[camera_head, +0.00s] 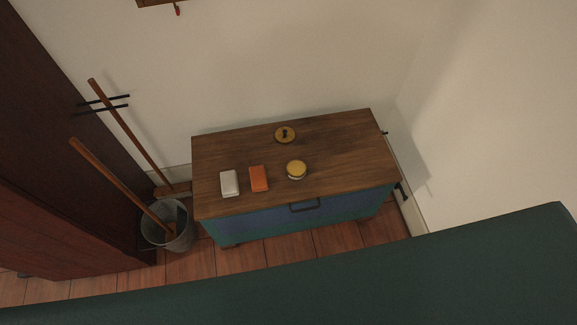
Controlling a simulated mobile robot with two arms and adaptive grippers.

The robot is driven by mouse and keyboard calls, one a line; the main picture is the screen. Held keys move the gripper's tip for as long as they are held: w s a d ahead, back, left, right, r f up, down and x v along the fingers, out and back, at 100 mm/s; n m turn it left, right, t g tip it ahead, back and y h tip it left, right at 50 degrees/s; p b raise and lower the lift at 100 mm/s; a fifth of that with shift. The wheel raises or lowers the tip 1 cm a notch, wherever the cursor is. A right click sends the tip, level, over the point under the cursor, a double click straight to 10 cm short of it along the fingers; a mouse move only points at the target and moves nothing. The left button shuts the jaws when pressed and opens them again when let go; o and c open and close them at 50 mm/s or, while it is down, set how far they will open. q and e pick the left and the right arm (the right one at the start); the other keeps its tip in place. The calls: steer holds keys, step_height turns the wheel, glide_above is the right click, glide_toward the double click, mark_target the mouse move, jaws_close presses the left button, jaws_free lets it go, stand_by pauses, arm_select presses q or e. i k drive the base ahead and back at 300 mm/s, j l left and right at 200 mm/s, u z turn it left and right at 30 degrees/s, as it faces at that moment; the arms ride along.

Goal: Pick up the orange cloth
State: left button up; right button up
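The orange cloth (259,178) lies flat, as a small folded rectangle, on the wooden top of a low blue-green cabinet (225,207). It sits near the front left part of the top, between a white folded cloth or block (229,183) on its left and a round yellow-topped tin or brush (297,169) on its right. There is a small gap on each side of it. Nothing covers the cloth. Neither of my grippers is in view.
A round brass-coloured item with a dark knob (285,134) stands at the back of the top. A metal bucket (167,226) holding a wooden handle and a leaning broom (127,135) stand left of the cabinet. A dark green surface (400,285) crosses the foreground. The cabinet top's right side is clear.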

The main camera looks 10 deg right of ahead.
mark_target(258, 182)
steer(key=j+z, duration=0.35)
steer(key=k+j+z, duration=0.1)
steer(key=j+z, duration=0.3)
steer(key=k+j+z, duration=0.1)
steer(key=j+z, duration=0.25)
